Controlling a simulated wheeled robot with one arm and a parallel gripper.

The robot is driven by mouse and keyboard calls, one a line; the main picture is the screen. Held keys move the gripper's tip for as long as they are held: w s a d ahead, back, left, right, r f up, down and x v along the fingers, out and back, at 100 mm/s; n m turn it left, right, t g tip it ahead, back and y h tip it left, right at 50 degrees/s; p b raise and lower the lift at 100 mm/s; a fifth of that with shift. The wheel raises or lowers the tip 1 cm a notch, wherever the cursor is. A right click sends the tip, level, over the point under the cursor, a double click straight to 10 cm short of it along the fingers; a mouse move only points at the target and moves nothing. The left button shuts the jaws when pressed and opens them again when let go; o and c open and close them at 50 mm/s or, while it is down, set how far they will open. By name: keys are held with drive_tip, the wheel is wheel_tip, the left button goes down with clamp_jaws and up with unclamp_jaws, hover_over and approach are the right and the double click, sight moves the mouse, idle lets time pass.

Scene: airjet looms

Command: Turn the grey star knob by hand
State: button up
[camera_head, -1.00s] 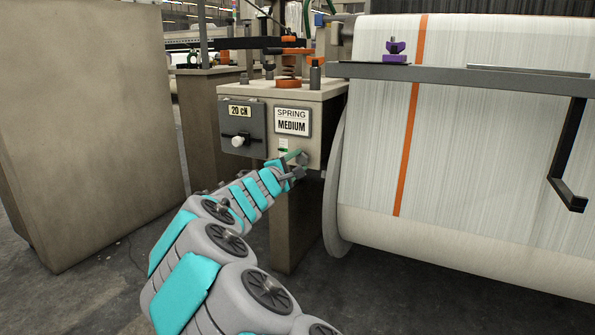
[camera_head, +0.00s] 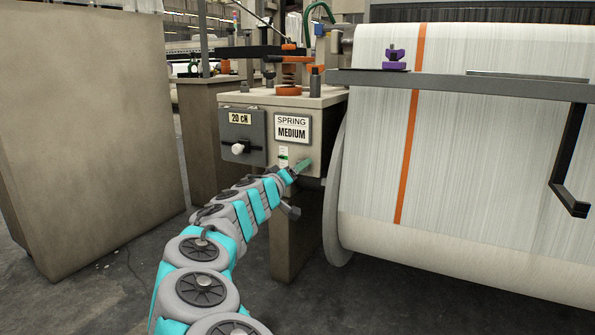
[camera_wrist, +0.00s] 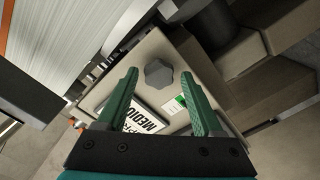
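The grey star knob (camera_wrist: 158,73) shows in the wrist view on the beige box face, just beyond and between my fingertips. My gripper (camera_wrist: 160,82) has two green fingers spread wide apart, with nothing between them; the knob looks apart from both. In the head view my gripper (camera_head: 303,165) is at the lower right of the box front, below the MEDIUM label. The knob is hidden behind my gripper there.
The beige box (camera_head: 312,150) carries a SPRING MEDIUM label (camera_head: 292,128) and a grey panel with a white knob (camera_head: 238,148). A large warp beam (camera_head: 470,170) stands close on the right.

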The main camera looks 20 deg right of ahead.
drive_tip(key=shift+o, duration=0.3)
drive_tip(key=shift+a, duration=0.1)
drive_tip(key=shift+v, duration=2.95)
drive_tip(key=shift+s, duration=0.1)
